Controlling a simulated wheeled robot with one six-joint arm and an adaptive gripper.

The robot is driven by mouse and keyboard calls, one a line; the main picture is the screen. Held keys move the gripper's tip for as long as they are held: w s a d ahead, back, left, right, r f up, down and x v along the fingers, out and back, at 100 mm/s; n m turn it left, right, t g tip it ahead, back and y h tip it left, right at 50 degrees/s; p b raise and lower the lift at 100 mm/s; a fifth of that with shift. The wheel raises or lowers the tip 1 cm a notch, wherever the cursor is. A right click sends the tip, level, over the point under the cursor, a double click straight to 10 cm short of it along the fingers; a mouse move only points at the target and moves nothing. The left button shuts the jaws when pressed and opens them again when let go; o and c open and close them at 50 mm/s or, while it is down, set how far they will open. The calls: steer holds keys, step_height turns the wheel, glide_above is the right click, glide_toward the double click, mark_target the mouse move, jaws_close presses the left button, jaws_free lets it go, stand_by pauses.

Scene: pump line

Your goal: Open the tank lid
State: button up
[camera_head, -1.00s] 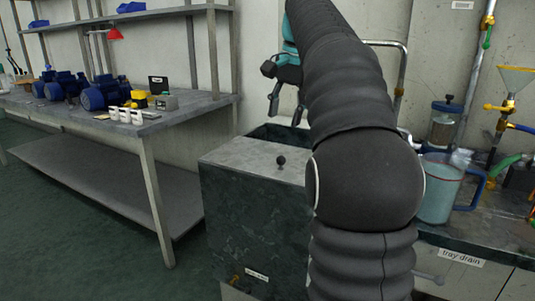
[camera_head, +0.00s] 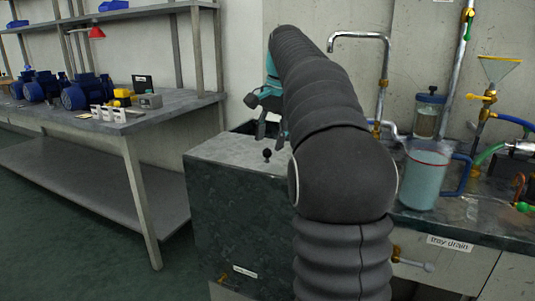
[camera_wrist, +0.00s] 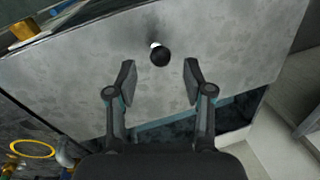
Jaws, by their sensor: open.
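The tank (camera_head: 235,225) is a dark stone-patterned box with a flat grey lid (camera_head: 222,150) on top. A small black ball knob (camera_head: 267,154) stands on the lid. A dark opening shows along the lid's far edge, also in the wrist view (camera_wrist: 232,112). My gripper (camera_head: 268,137) is above the lid, pointing down, with nothing between its fingers. In the wrist view the knob (camera_wrist: 160,56) lies just beyond the fingertips of my open gripper (camera_wrist: 159,72), roughly centred between them. Part of the lid is hidden behind my arm in the head view.
A workbench (camera_head: 180,113) with blue motors (camera_head: 88,92) stands to the left. To the right, a counter (camera_head: 470,226) holds a blue-handled jug (camera_head: 427,180), pipes and a funnel (camera_head: 499,68). A curved tap (camera_head: 360,36) rises behind. The floor at left is clear.

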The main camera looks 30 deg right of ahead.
mark_target(268, 149)
steer(key=shift+w+a+f+b, duration=0.1)
steer(key=shift+w+f+b, duration=0.05)
steer(key=shift+f, duration=0.7)
steer(key=shift+w+a+f+b, duration=0.1)
steer(key=shift+f+b, duration=0.05)
steer(key=shift+f, duration=0.65)
jaws_close()
